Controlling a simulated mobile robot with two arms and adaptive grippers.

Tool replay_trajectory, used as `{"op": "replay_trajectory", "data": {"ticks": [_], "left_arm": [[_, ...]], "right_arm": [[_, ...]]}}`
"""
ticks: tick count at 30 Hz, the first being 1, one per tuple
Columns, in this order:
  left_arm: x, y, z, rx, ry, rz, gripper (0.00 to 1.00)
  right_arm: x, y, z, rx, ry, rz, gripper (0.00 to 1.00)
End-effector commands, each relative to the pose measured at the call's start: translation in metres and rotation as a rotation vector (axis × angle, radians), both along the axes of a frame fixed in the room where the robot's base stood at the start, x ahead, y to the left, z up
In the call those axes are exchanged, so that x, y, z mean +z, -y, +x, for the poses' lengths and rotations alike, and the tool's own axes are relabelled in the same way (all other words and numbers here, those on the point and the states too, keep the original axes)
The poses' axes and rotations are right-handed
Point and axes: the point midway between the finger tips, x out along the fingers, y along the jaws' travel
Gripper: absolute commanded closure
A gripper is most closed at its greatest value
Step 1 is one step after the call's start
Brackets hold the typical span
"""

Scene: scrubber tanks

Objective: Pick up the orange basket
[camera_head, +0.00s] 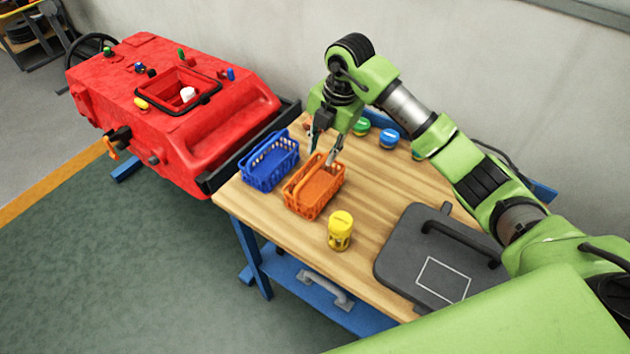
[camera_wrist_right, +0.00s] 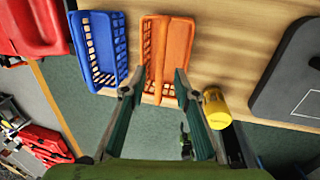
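The orange basket (camera_head: 314,188) stands on the wooden table, right of a blue basket. In the right wrist view the orange basket (camera_wrist_right: 167,50) lies just beyond the fingertips and a handle bar runs along its middle. My right gripper (camera_head: 323,155) is above the far part of the orange basket, pointing down. Whether a fingertip touches the basket I cannot tell. My left gripper does not show in either view.
The blue basket (camera_head: 269,161) stands close at the left. A yellow container (camera_head: 340,230) stands in front at the right. Green and blue round-topped containers (camera_head: 389,138) stand behind. A dark grey lid-like panel (camera_head: 440,262) covers the table's right part. A red machine (camera_head: 170,110) adjoins the left.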

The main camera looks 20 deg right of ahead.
Motion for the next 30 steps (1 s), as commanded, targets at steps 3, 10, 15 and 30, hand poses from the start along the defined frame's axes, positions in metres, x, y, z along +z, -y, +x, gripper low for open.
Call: {"op": "replay_trajectory", "data": {"ticks": [3, 10, 15, 30], "left_arm": [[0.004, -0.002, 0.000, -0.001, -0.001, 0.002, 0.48], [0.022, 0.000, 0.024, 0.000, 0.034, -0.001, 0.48], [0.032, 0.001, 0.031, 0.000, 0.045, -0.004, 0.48], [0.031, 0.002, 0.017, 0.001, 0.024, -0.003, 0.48]], "right_arm": [[-0.011, -0.002, 0.001, 0.001, 0.000, 0.001, 0.72], [-0.030, -0.006, 0.000, 0.002, -0.006, -0.001, 0.72], [-0.055, -0.009, 0.003, 0.001, -0.003, 0.001, 0.72], [-0.066, -0.010, 0.006, 0.001, 0.002, 0.000, 1.00]]}}
